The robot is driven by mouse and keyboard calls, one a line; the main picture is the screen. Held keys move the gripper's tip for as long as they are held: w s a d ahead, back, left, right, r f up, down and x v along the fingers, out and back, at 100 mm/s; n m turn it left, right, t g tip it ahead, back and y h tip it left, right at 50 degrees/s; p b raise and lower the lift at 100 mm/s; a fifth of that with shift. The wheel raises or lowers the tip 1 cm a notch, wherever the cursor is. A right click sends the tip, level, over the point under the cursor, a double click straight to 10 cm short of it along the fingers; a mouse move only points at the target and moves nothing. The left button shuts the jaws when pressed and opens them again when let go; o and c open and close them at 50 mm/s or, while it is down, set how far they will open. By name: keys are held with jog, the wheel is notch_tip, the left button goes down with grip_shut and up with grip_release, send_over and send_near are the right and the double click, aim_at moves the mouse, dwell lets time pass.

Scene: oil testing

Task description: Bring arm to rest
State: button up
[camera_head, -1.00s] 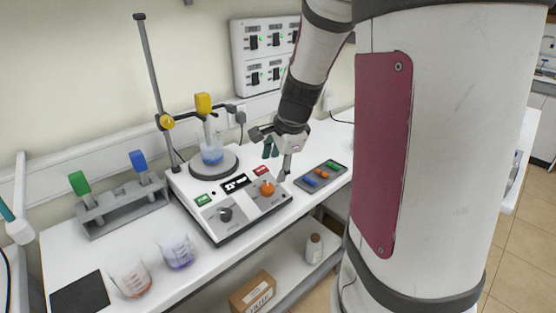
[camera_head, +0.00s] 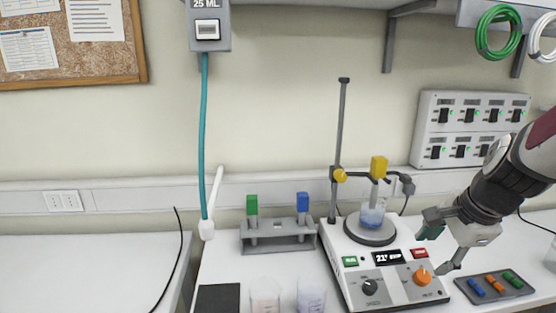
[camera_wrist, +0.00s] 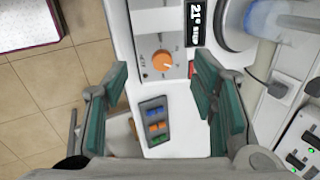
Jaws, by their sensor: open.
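My gripper (camera_head: 443,238) is open and empty. In the head view it hangs just right of the hotplate stirrer (camera_head: 395,288), above the bench. In the wrist view my gripper's green-padded fingers (camera_wrist: 162,112) stand wide apart. Between and beyond them show the stirrer's orange knob (camera_wrist: 162,61) and the small tray (camera_wrist: 155,122) with blue, orange and green pieces. The stirrer's display (camera_head: 388,258) reads 21°. A beaker with blue liquid (camera_head: 372,216) stands on its plate.
A rack (camera_head: 278,240) with a green and a blue item stands left of the stirrer. Two beakers (camera_head: 311,296) (camera_head: 265,297) and a black mat (camera_head: 218,298) are in front. A clamp stand (camera_head: 340,150) rises behind the stirrer. A switch panel (camera_head: 470,128) is on the wall.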

jog(key=s+a+r+n, duration=0.3)
jog(key=s+a+n, duration=0.4)
jog(key=s+n, duration=0.1)
jog(key=s+a+r+n, duration=0.4)
jog(key=s+a+n, duration=0.4)
jog(key=n, duration=0.2)
jog(key=shift+s+n, duration=0.4)
